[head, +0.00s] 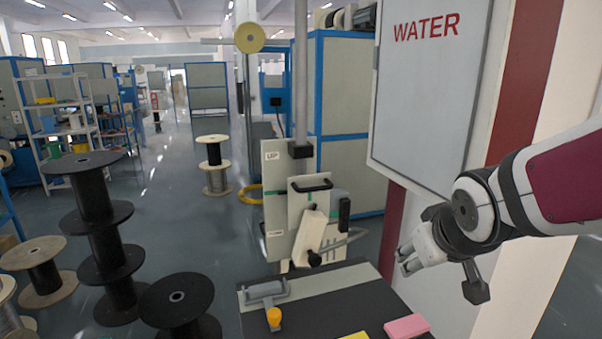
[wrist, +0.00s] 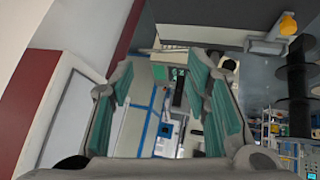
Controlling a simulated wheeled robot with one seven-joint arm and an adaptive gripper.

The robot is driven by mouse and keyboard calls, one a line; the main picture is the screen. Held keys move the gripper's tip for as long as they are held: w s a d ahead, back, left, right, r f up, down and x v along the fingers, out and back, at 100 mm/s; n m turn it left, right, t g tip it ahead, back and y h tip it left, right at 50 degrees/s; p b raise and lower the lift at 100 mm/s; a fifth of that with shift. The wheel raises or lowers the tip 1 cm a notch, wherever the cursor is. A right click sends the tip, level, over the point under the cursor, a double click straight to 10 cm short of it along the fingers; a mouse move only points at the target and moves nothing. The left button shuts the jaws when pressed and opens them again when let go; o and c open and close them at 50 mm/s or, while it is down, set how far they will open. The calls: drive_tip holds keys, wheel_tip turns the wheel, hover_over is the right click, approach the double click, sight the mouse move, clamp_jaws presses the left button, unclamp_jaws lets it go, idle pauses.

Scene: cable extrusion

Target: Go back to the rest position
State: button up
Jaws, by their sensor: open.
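My gripper (head: 408,262) is at the right in the head view, in front of the wall below the WATER panel. It points left and is apart from the table. In the wrist view my gripper (wrist: 168,88) shows its two fingers with green pads spread apart, with nothing held between them. The arm comes in from the right edge of the head view.
The WATER panel (head: 425,85) is close above my gripper. A dark table (head: 330,315) below holds a grey roller with an orange knob (head: 274,318), a pink block (head: 407,326) and a yellow block (head: 355,336).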

drive_tip(key=s+a+r+m+g+y, duration=0.1)
drive_tip(key=s+r+m+g, duration=0.1)
drive_tip(key=s, duration=1.7)
drive_tip(key=shift+a+r+g, duration=0.15)
drive_tip(key=shift+a+g, duration=0.05)
drive_tip(key=shift+g, duration=0.5)
